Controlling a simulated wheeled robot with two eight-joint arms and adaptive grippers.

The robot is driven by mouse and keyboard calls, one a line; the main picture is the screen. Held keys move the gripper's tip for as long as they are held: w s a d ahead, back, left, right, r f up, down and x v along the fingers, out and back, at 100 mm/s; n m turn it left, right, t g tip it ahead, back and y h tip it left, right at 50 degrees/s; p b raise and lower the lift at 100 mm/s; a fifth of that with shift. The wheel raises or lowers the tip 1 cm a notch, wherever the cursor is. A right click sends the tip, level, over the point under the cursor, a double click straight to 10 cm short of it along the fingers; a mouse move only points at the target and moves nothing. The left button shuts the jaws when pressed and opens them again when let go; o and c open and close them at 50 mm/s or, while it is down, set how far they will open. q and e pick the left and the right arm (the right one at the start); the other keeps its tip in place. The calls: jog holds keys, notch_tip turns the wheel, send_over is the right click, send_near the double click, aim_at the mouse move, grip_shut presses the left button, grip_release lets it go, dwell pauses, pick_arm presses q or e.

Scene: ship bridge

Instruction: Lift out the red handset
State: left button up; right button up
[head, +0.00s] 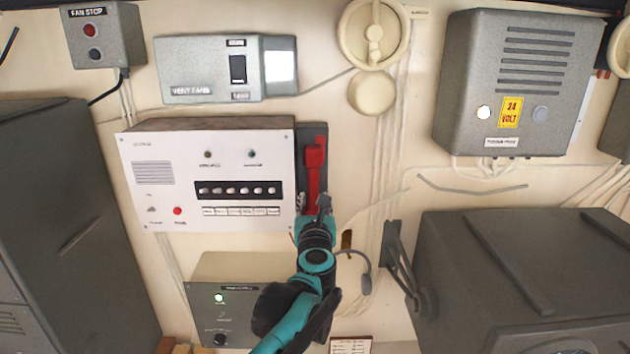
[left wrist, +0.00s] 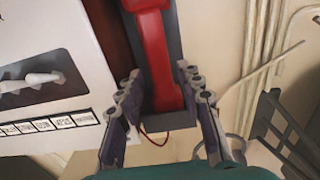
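The red handset (head: 315,165) sits upright in its dark cradle (head: 304,135) on the right side of the white intercom panel. My left gripper (head: 314,205) is at the lower end of the handset. In the left wrist view the handset (left wrist: 160,60) runs down between the two fingers of the left gripper (left wrist: 162,98). The fingers are spread, one on each side of the handset and cradle (left wrist: 178,124), with gaps visible. A thin red cord shows below the cradle. My right gripper is in neither view.
The white intercom panel (head: 150,205) with buttons is directly left of the cradle. A grey box (head: 205,270) is below it. Bare wall and cables lie to the right of the cradle.

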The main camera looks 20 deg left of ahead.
aim_at(314, 180)
pick_arm(q)
jog(key=p+x, duration=0.1)
jog(key=x, duration=0.4)
jog(key=shift+w+r+p, duration=0.1)
jog(key=shift+r+p, duration=0.15)
jog(key=shift+p, duration=0.1)
jog(key=shift+w+a, duration=0.2)
jog(key=shift+w, duration=0.2)
jog(key=shift+s, duration=0.1)
grip_shut()
jog(key=shift+r, duration=0.5)
notch_tip(314, 180, up, 2)
jog(key=shift+r+b, duration=0.2)
jog(key=shift+b, duration=0.2)
jog(key=s+d+r+b, duration=0.2)
jog(key=s+d+r, duration=0.2)
jog(key=d+r, duration=0.3)
jog(key=d, duration=0.3)
jog(key=shift+s+d+r, duration=0.3)
jog(key=shift+s+d, duration=0.1)
